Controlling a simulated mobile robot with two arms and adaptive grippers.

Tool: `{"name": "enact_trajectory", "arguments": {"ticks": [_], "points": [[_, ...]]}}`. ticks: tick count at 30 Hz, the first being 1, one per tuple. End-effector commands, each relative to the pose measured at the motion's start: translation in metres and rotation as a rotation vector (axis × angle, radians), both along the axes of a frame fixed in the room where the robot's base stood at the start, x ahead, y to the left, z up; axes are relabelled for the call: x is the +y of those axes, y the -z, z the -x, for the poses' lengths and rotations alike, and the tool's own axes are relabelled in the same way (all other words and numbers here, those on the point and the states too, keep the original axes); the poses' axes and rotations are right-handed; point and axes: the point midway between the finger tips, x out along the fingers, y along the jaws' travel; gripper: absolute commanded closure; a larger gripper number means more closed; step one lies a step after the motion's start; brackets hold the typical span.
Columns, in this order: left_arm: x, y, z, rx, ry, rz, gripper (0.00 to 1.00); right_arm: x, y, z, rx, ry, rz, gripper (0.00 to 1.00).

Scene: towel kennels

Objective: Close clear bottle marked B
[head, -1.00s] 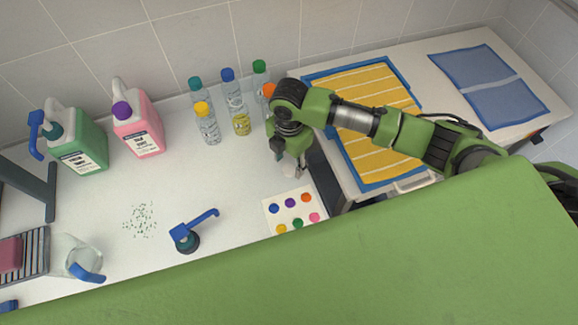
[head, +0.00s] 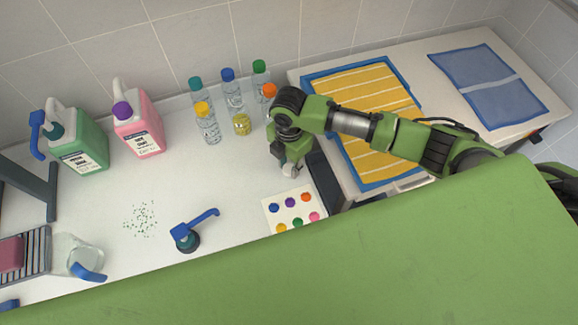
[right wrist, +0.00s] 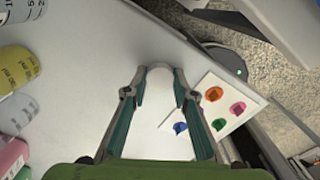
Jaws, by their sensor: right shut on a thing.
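My right gripper (head: 289,168) is over the counter, just above the colored-dot card. In the right wrist view its fingers (right wrist: 160,76) are closed on a small whitish round piece (right wrist: 160,72), which looks like a cap. Clear bottles stand at the back: one with a teal cap (head: 195,84), one with a blue cap (head: 232,88), one with a green cap (head: 260,68), one with a yellow cap (head: 207,122) and one with an orange cap (head: 269,90), partly hidden. I cannot read a letter B on any. My left gripper is not in view.
A yellow container (head: 241,124) stands before the blue-capped bottle. Green (head: 85,148) and pink (head: 142,135) jugs stand left. A blue-handled pump (head: 186,238) and glass jug (head: 80,258) are in front. A towel tray (head: 372,110) lies right.

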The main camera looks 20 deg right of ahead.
Motion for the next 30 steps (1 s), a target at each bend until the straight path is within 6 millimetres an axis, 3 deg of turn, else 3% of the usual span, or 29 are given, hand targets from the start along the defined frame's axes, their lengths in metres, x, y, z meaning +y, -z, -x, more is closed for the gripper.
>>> {"name": "enact_trajectory", "arguments": {"ticks": [7, 12, 21, 30], "points": [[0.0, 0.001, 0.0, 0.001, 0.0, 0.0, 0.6, 0.0, -0.01, -0.001, -0.001, 0.001, 0.0, 0.81], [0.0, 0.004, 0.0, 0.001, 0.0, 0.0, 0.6, 0.001, -0.034, 0.001, -0.002, -0.003, -0.002, 0.81], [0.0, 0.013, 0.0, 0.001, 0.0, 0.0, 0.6, 0.018, -0.091, 0.048, -0.005, -0.006, -0.004, 0.81], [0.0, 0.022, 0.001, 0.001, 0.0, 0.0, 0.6, 0.038, -0.118, 0.108, -0.001, -0.005, -0.003, 0.81]]}}
